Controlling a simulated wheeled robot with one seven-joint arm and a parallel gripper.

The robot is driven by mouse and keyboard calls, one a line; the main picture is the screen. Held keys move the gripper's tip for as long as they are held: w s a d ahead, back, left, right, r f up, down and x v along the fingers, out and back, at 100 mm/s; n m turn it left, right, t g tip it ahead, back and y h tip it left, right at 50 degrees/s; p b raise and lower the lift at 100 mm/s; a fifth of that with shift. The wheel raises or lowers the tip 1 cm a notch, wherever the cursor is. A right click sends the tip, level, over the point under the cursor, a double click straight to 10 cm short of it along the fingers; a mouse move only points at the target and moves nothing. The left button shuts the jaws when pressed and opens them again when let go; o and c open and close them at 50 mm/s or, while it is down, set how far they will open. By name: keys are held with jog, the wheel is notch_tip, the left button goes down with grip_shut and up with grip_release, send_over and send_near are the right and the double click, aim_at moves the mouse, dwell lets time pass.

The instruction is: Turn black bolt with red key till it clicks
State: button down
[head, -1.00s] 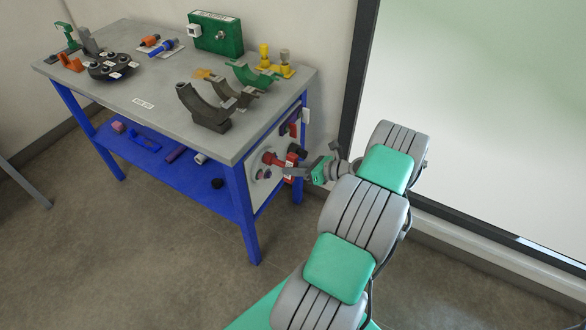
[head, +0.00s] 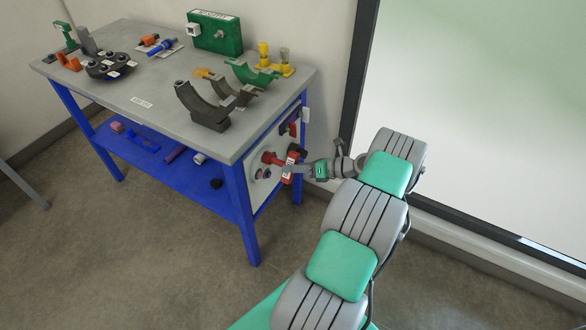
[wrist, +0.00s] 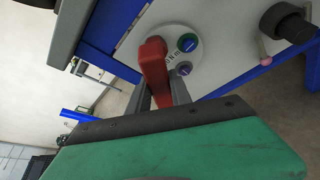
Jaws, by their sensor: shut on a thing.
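The red key (head: 276,160) is at the round plate on the cart's side panel. In the wrist view the red key (wrist: 153,62) stands out from the round pale plate (wrist: 152,35), its lower end between my fingers. My gripper (head: 288,169) is shut on the key; its two grey fingers (wrist: 161,95) show in the wrist view. A green-blue bolt head (wrist: 187,42) and a purple one (wrist: 183,68) sit on the plate beside the key. The black bolt is not visible; I cannot tell how the key seats on it.
The blue-legged cart (head: 246,215) has a grey top with black saddles (head: 205,108), a green box (head: 215,33) and other parts. A black cylinder (wrist: 288,22) juts out near the panel in the wrist view. A white board (head: 470,120) is on the right wall; floor in front is open.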

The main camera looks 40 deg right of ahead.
jog(key=shift+f+m, duration=0.1)
jog(key=shift+m, duration=0.2)
jog(key=shift+d+r, duration=0.1)
jog(key=shift+r, duration=0.1)
jog(key=shift+d+m+y+p, duration=0.1)
jog(key=shift+m+y+p, duration=0.25)
jog(key=shift+p, duration=2)
jog(key=shift+p, duration=0.45)
jog(key=shift+s+d+f+b, duration=0.1)
jog(key=shift+s+d+b, duration=0.15)
jog(key=shift+s, duration=0.7)
jog(key=shift+s+d+b, duration=0.25)
jog(key=shift+s, duration=0.7)
jog(key=shift+s+d, duration=0.2)
jog(key=shift+s, duration=0.3)
jog(key=shift+s+d, duration=0.15)
jog(key=shift+s, duration=0.3)
